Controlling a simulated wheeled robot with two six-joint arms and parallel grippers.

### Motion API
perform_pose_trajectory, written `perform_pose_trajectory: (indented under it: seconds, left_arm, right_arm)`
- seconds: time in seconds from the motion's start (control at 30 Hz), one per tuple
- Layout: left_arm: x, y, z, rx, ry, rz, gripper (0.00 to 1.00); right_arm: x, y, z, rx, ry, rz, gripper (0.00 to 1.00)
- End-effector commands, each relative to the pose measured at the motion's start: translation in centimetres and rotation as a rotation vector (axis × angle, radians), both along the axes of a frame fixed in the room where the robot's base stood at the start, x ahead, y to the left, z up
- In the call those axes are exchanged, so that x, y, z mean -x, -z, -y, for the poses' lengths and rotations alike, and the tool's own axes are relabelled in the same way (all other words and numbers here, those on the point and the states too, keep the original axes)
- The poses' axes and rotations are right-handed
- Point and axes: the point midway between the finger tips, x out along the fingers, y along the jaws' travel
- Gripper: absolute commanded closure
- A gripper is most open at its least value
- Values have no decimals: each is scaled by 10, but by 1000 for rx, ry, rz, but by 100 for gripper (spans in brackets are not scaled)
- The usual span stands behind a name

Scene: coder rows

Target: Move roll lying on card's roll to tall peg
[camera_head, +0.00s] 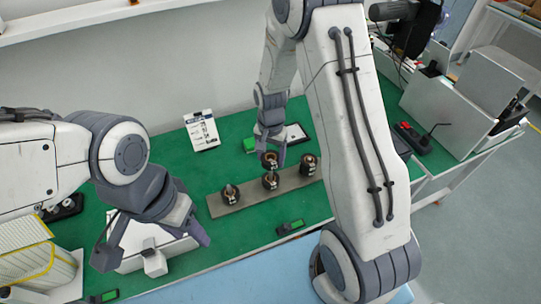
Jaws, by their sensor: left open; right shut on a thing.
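My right gripper (270,153) reaches down over the table and is shut on a dark roll (270,161) with a copper-coloured part. This roll shows just behind the middle of a grey strip (251,195). Several dark rolls are on the strip: one at the left (230,194), one in the middle (271,181) and one at the right (308,164). The pegs are too small to tell their heights. A white card with dark print (202,131) is at the back left. My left gripper (152,250) is open and empty over a white box.
The white box (133,262) is at the front left, near a yellow-and-white striped bin (40,262). Green table (175,160) is bare left of the strip.

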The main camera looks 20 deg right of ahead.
Motion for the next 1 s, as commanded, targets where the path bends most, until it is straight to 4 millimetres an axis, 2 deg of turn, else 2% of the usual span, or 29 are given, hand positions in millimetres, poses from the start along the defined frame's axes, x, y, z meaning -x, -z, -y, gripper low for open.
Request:
perform_pose_trajectory:
  seconds: [1.0]
  left_arm:
    - [0, 12, 0, 0, -1, 0, 50]
  right_arm:
    - [0, 16, 0, 0, 0, 0, 84]
